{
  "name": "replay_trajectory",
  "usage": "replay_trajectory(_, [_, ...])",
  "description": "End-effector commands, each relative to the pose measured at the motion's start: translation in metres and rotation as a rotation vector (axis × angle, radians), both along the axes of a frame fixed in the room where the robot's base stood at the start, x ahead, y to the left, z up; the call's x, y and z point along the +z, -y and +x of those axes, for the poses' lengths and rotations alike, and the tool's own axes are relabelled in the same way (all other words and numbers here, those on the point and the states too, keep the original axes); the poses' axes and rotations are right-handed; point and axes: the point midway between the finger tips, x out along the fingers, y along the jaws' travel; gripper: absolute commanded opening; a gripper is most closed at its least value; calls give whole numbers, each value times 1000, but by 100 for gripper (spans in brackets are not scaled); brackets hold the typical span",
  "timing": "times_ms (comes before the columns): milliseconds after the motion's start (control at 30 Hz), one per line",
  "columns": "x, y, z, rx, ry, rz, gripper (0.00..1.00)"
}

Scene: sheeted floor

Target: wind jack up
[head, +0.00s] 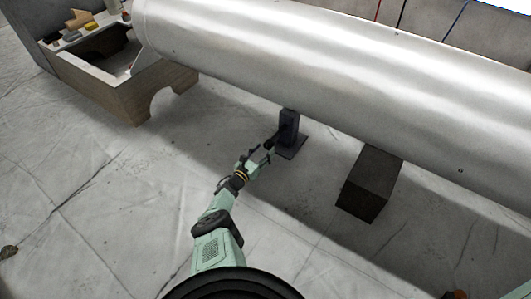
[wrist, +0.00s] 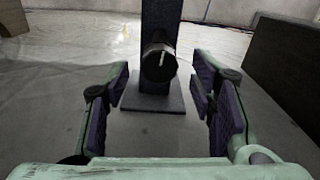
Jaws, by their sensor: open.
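The jack (head: 288,125) is a dark upright post on a flat square base plate, standing on the floor under a big silver cylinder (head: 330,55). In the wrist view the jack's post (wrist: 160,20) rises straight ahead, and a round dark knob (wrist: 159,65) with a light line across its face points towards me. My gripper (head: 260,156) is just in front of the jack, at about knob height. In the wrist view my gripper (wrist: 162,105) is open, its purple-padded fingers apart on the left and right of the knob. Nothing is between the pads; the knob looks to be beyond them.
A dark block (head: 370,184) stands on the floor right of the jack, under the cylinder. A wooden box-like bench (head: 125,100) with small items is at upper left. The sheeted floor left of my arm is mostly clear.

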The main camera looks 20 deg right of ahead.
Motion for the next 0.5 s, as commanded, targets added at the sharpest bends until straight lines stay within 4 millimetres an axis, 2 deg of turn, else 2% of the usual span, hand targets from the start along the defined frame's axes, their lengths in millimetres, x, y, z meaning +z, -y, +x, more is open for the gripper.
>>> replay_trajectory(200, [-1,14,12,2,0,-1,51])
replay_trajectory(500, [1,15,13,2,-2,-1,50])
